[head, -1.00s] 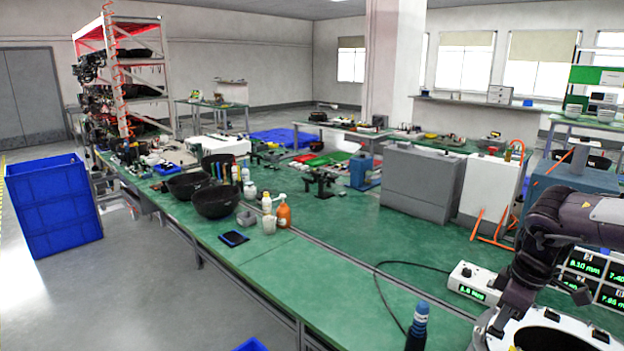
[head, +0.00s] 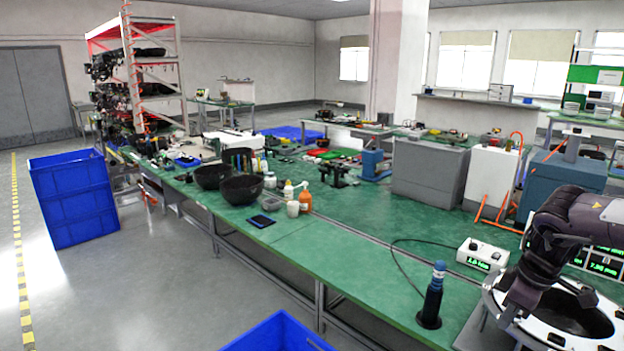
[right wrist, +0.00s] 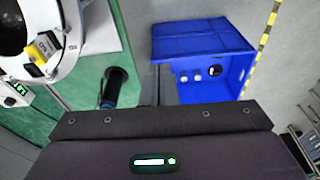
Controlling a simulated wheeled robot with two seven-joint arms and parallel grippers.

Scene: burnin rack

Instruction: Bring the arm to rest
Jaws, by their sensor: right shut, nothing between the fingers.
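My right arm (head: 572,232) comes in from the right edge of the head view, dark and bent downward. My right gripper (head: 512,312) hangs at its lower end, beside the white round-topped unit (head: 602,336) with a dark opening, at the table's near right corner. It is shut and holds nothing. In the right wrist view a dark housing of mine fills the bottom, and the fingertips are hidden. My left gripper is not in view.
A dark upright tool with a blue top (head: 433,295) stands left of the gripper. A meter box (head: 482,254) with a cable sits behind it. A blue bin (head: 280,335) is below the green table's (head: 385,290) edge. It also shows in the right wrist view (right wrist: 200,42), with small parts inside.

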